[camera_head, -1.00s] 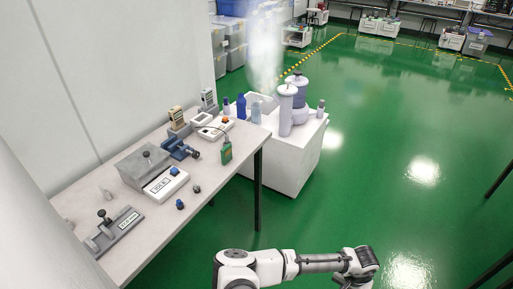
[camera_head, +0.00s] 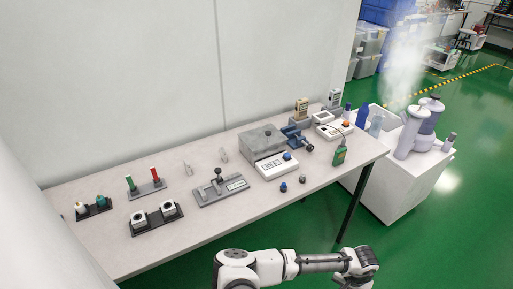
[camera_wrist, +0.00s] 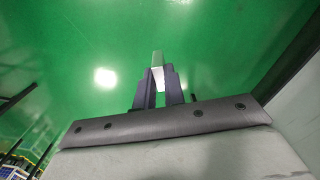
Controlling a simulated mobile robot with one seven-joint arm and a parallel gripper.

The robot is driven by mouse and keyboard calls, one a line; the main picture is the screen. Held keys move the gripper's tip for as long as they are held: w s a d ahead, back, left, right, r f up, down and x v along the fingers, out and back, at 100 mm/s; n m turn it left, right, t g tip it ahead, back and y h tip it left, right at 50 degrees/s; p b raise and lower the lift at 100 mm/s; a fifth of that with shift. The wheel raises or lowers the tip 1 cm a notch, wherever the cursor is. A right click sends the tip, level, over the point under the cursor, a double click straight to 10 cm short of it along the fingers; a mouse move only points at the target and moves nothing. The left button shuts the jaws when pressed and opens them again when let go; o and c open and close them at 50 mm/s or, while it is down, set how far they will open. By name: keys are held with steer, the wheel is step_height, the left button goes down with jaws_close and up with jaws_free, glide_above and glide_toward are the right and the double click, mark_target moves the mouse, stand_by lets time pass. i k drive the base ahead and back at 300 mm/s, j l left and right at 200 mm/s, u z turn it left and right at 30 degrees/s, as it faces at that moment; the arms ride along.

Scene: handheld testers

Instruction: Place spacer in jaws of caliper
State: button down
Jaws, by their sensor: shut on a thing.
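My gripper (camera_wrist: 157,82) shows in the wrist view with its dark fingers close together. A small pale block, probably the spacer (camera_wrist: 157,62), sticks out between the fingertips. In the head view my arm is at the bottom, in front of the bench, and the held piece cannot be made out. No caliper can be told for certain. A grey plate with a dark upright clamp and a white label (camera_head: 221,189) lies mid-bench, and a blue vise-like device (camera_head: 297,138) stands farther right. Either is well apart from my gripper.
The white bench (camera_head: 210,225) runs along the wall.

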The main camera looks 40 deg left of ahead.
mark_target(210, 194)
steer(key=k+l+u, duration=0.1)
steer(key=u, duration=0.35)
steer(key=k+l+u, duration=0.15)
steer(key=u, duration=0.3)
steer(key=l, duration=0.1)
